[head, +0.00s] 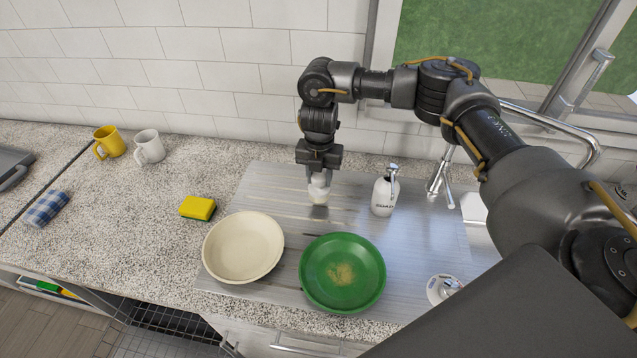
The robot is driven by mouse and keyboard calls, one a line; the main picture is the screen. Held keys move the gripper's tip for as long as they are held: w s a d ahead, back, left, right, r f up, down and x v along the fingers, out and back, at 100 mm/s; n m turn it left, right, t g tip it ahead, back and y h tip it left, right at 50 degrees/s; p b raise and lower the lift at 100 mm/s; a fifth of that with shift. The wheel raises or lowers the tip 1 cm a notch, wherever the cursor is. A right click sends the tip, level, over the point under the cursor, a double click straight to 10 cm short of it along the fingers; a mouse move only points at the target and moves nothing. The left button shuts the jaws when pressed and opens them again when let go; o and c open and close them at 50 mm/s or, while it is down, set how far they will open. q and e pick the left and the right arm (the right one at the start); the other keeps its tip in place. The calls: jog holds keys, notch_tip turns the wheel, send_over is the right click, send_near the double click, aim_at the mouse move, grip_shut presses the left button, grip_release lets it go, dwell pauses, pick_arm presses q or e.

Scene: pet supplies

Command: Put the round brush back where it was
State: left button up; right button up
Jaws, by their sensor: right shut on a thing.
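My right gripper (319,180) points down over the back of the metal drainboard, left of the soap bottle. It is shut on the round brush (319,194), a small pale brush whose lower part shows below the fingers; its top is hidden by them. I cannot tell whether the brush touches the metal surface. A green plate (318,285) in front of it bears a brownish smudge in its middle. My left gripper is not in view.
The soap bottle (382,196) stands close to the right of my right gripper, with the faucet (440,180) beyond. A cream plate (243,270), yellow sponge (197,208), yellow mug (108,142), white mug (149,147) and checked cloth (46,208) lie to the left. The back-left drainboard is clear.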

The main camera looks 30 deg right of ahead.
aim_at(319, 185)
jog(key=shift+w+f+p, duration=0.15)
jog(key=shift+f+p, duration=0.35)
jog(key=shift+f, duration=1.3)
jog(key=shift+f, duration=0.15)
jog(key=o, duration=1)
jog(key=shift+o, duration=0.2)
